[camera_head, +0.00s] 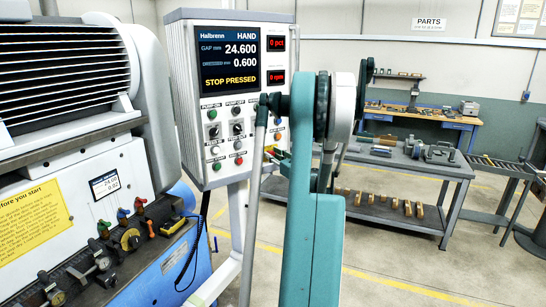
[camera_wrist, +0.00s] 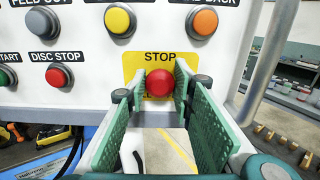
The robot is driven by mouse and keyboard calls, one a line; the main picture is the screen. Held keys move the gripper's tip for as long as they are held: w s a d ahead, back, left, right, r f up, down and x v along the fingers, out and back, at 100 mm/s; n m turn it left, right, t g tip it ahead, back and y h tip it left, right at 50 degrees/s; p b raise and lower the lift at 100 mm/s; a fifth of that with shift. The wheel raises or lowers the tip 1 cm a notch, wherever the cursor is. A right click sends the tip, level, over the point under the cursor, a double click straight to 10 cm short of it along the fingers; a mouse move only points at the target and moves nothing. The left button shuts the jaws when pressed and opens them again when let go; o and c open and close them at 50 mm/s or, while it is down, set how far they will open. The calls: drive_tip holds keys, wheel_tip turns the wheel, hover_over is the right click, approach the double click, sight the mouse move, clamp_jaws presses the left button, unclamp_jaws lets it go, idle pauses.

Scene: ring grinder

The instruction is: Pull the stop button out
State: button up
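The red stop button (camera_wrist: 160,83) sits on a yellow plate (camera_wrist: 134,66) marked STOP, in the middle of the wrist view. My gripper (camera_wrist: 160,88) has its green perforated fingers on the left and right of the button. The fingertips lie right against both sides of its red cap, with no clear gap showing. In the head view, my arm hides the stop button and most of the gripper. The control panel screen (camera_head: 229,61) in that view reads STOP PRESSED.
Yellow (camera_wrist: 119,21) and orange (camera_wrist: 202,23) buttons sit above the stop button. A red disc stop button (camera_wrist: 56,76) is to its left. A grey workbench (camera_head: 440,165) stands behind on the right. The grinder (camera_head: 75,140) is on the left.

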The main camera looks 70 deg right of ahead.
drive_tip(key=c, duration=0.4)
drive_tip(key=shift+s+a+b, duration=0.35)
drive_tip(key=shift+s+b, duration=0.1)
drive_tip(key=shift+b, duration=0.1)
drive_tip(key=shift+c, duration=0.2)
drive_tip(key=o, duration=1.2)
drive_tip(key=shift+s, duration=0.1)
drive_tip(key=shift+s, duration=0.1)
drive_tip(key=v, duration=1.1)
drive_tip(key=shift+s+a, duration=0.25)
drive_tip(key=shift+s, duration=0.05)
